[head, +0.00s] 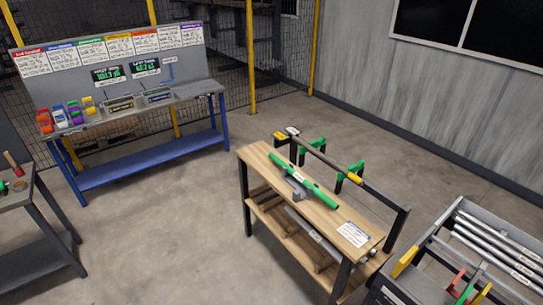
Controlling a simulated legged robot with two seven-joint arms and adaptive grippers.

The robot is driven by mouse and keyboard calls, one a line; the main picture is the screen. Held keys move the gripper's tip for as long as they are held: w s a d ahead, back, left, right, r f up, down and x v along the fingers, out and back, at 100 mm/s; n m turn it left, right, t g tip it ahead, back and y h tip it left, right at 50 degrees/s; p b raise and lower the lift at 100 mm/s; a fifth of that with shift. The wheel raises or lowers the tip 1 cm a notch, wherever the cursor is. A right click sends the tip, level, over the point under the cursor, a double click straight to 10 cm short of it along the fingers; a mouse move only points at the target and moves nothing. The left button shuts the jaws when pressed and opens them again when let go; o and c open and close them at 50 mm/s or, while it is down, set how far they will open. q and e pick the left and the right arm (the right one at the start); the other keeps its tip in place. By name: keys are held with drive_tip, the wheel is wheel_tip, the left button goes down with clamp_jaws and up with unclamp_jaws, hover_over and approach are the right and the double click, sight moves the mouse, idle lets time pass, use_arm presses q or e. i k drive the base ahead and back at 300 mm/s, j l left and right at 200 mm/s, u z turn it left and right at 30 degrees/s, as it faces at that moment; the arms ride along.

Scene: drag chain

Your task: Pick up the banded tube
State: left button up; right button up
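A long dark tube (328,160) with a yellow band (356,181) near its near end lies along the far right side of the wooden workbench. Green brackets (352,176) stand at this tube. A green bar (318,191) with a pale middle section lies on the bench top, over a small grey holder (298,189). I cannot tell for sure which of the two is the banded tube. Neither of my grippers is in view.
The wooden workbench (262,160) has a lower shelf with more tubes and a paper label on top. A grey bin (445,232) with several metal tubes stands at right. A blue bench (150,165) with a sign board stands back left. Open floor (180,240) lies between.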

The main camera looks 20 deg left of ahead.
sight(351, 175)
drive_tip(key=u, duration=0.2)
drive_tip(key=z, duration=0.5)
drive_tip(key=i+j+z, duration=0.15)
drive_tip(key=j+z, duration=0.15)
drive_tip(key=i+j+z, duration=0.15)
drive_tip(key=j+z, duration=0.15)
drive_tip(key=i+j+z, duration=0.1)
drive_tip(key=j+z, duration=0.45)
drive_tip(key=j, duration=0.15)
